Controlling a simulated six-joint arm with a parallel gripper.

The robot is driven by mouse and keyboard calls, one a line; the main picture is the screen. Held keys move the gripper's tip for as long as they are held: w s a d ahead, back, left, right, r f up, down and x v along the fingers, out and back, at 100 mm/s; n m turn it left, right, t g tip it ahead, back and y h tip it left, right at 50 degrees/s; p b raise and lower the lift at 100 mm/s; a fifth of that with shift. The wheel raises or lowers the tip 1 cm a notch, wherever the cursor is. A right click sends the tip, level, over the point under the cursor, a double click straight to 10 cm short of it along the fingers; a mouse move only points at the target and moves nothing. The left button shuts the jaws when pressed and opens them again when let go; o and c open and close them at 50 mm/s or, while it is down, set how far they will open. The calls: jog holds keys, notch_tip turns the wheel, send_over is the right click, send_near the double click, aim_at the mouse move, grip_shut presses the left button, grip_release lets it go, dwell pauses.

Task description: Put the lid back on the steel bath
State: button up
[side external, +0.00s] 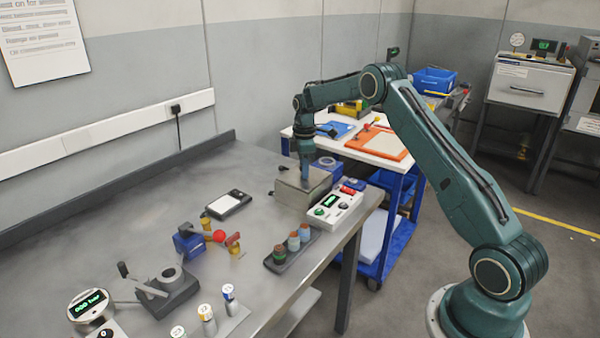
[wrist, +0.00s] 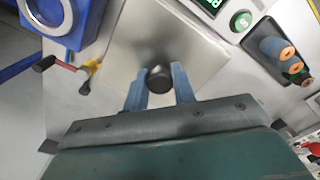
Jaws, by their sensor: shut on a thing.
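The steel bath (side external: 291,200) is a grey metal box near the far right end of the bench in the side view. Its lid (wrist: 185,45) is a flat square steel plate with a round black knob (wrist: 159,79), filling the upper middle of the wrist view. My gripper (wrist: 160,84) is shut on the knob, one blue finger on each side. In the side view my gripper (side external: 305,178) points down at the top of the bath. The lid looks over the bath, but I cannot tell whether it rests on the rim or hangs just above. The bath's opening is hidden.
A white control box (side external: 334,209) stands close beside the bath, with a vial rack (side external: 291,250) in front. A blue ringed block (side external: 327,166) is just behind. A black phone-like device (side external: 229,204) lies to the left. The bench between is clear.

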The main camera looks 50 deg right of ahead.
dwell(0.4)
jog(key=o, duration=1.6)
jog(key=shift+c, duration=0.2)
jog(key=shift+r, duration=0.15)
jog(key=shift+r, duration=3.35)
grip_shut()
